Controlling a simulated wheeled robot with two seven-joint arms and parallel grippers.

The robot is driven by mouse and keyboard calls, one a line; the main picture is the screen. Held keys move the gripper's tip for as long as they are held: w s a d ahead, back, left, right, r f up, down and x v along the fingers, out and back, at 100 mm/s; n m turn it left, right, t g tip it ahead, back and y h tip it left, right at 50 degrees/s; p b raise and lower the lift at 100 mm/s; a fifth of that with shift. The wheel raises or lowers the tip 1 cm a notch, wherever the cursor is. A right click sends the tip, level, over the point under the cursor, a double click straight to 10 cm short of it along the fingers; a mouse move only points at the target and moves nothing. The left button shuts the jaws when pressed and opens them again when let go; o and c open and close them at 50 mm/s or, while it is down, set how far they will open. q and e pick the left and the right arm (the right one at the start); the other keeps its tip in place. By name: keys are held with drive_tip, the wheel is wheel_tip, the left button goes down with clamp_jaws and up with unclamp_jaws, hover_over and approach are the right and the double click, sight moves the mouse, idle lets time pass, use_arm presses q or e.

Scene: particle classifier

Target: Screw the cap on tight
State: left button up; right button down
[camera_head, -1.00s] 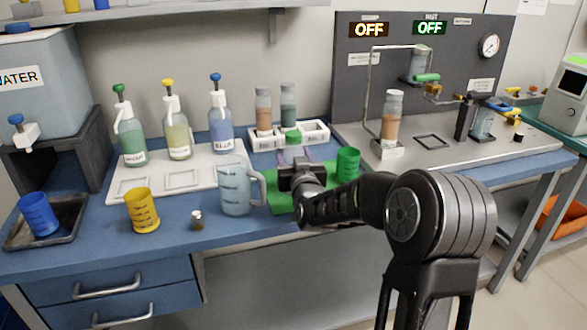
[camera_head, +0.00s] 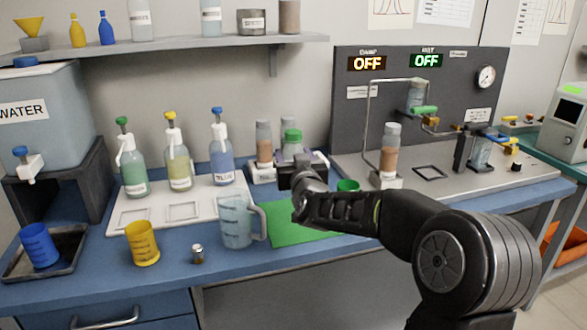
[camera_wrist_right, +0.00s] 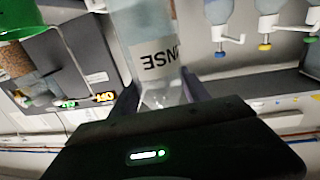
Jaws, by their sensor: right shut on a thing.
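A clear bottle (camera_head: 292,152) with a green cap (camera_head: 292,136) stands upright in my right gripper (camera_head: 299,172), above the green mat (camera_head: 290,235). The cap sits on the bottle's top; how tight it is cannot be seen. In the right wrist view, the picture is upside down and the bottle (camera_wrist_right: 148,30) shows between the fingers (camera_wrist_right: 160,92), with a label ending in "NSE". The right gripper is shut on the bottle's body. The cap is not visible in that view. My left gripper is in no view.
A clear pitcher (camera_head: 236,222) stands left of the mat. A green cup (camera_head: 348,185) is partly hidden behind my right arm. A white rack (camera_head: 262,172) with bottles is behind the gripper. A small vial (camera_head: 198,254) and yellow cup (camera_head: 142,243) stand nearer the front edge.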

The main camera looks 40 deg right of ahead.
drive_tip(key=shift+r, duration=0.25)
idle(0.3)
drive_tip(key=c, duration=1.1)
unclamp_jaws()
clamp_jaws()
